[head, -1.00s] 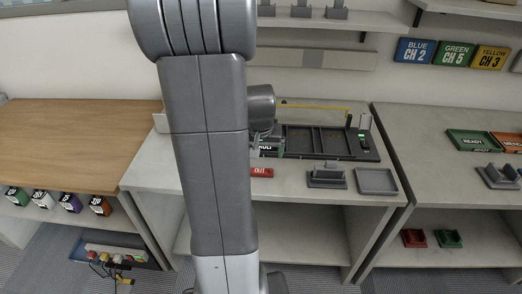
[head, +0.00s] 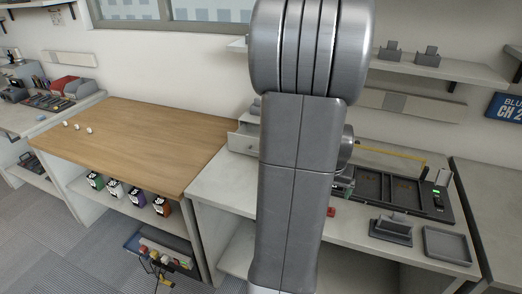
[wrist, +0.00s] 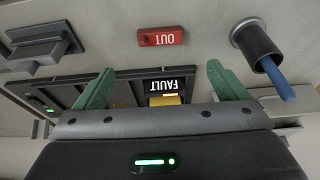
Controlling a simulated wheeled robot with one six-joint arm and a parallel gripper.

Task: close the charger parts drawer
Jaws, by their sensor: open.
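A small light grey drawer unit (head: 243,138) stands at the back left of the grey bench in the head view. Its front, with a small dark knob, faces the room; my arm hides its right part. I cannot tell for sure how far the drawer is out. My gripper (wrist: 160,70) is open in the wrist view, its two green fingers apart. Nothing is held between them; a black FAULT label (wrist: 168,80) and a yellow piece show beyond the gap. In the head view my arm hides most of the gripper, which is to the right of the drawer unit.
A black charging tray (head: 392,187), a grey holder (head: 392,230) and an empty grey tray (head: 447,245) are on the bench. A red OUT tag (wrist: 160,37) and a cup with a blue pen (wrist: 262,48) show in the wrist view. A mostly clear wooden bench (head: 140,140) stands left.

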